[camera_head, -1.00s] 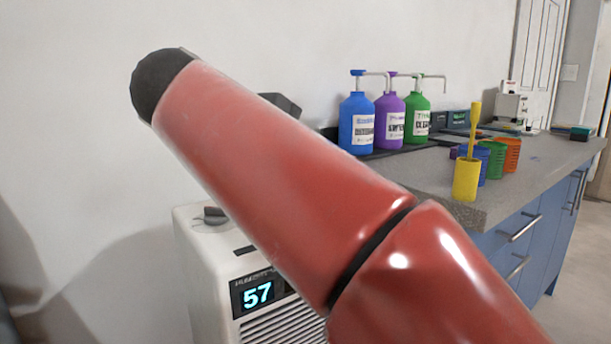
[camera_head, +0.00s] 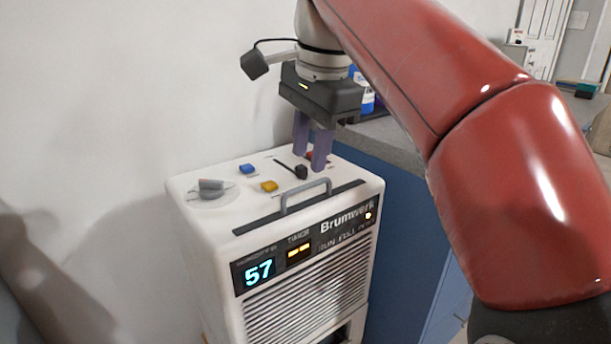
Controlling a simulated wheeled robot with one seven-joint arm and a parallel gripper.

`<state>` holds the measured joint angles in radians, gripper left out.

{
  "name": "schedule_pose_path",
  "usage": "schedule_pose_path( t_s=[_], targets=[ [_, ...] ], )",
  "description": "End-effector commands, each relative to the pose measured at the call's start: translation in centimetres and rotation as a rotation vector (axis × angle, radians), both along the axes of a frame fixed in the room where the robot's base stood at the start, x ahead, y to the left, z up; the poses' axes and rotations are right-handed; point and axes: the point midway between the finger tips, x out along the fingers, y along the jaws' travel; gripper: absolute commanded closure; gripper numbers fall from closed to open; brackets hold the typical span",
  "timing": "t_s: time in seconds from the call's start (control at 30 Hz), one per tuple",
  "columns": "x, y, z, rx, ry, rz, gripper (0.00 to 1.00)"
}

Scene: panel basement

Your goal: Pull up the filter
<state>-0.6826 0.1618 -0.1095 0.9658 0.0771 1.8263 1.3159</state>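The filter shows as a dark strip (camera_head: 250,226) along the front top edge of a white Brumwerk machine, with a grey arched handle (camera_head: 305,194) standing up from it. The rest of the filter is hidden inside the body. My gripper (camera_head: 311,160) points down over the back right of the machine's top, behind the handle and apart from it. Its two purple fingers are spread with a gap between them, and I see nothing held.
The white machine (camera_head: 200,245) has a grey knob (camera_head: 210,188), a blue button (camera_head: 246,169), a yellow button (camera_head: 269,186), a black slider knob (camera_head: 301,172) and a partly hidden red button near the fingers. A blue cabinet (camera_head: 385,210) with a grey counter stands close on the right.

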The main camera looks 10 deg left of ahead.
Motion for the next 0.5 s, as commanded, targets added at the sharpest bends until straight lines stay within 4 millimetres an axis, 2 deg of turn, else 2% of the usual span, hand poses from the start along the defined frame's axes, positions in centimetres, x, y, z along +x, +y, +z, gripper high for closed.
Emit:
schedule_pose_path(
  t_s=[0.03, 0.2, 0.33, 0.5],
  targets=[
    [0.1, 0.1, -1.4, -0.001, 0.001, 0.001, 0.70],
    [0.4, 0.5, -3.7, -0.002, 0.000, 0.002, 0.70],
    [0.5, 0.7, -4.6, -0.002, -0.002, 0.003, 0.70],
    [0.6, 0.7, -4.8, -0.001, -0.003, 0.003, 0.70]
  ],
)
